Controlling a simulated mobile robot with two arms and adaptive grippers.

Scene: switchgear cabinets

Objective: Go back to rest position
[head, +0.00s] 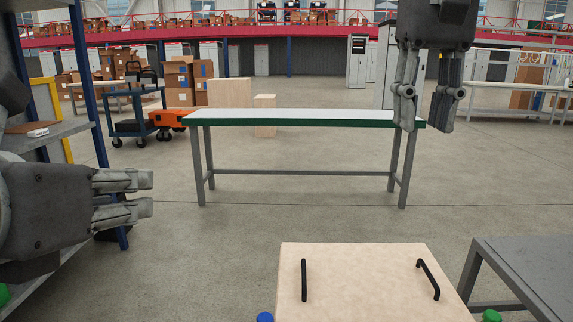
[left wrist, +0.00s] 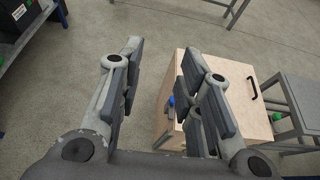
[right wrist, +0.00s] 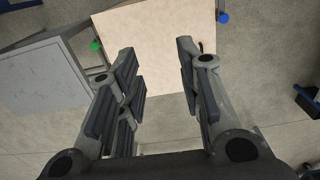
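My left gripper (head: 150,197) comes in from the left edge of the head view and points right, with a gap between its fingers. In the left wrist view (left wrist: 160,80) its fingers are apart with nothing between them. My right gripper (head: 425,110) hangs downward at the upper right of the head view, in front of the right end of the long table. In the right wrist view (right wrist: 165,75) its fingers are spread and empty, with the wooden box behind them.
A wooden box (head: 360,265) with two black handles stands close in front. A grey table (head: 530,270) is at its right. A shelf rack (head: 55,135) stands at left. A long green-edged table (head: 290,115) stands ahead. Open floor (head: 250,220) lies between.

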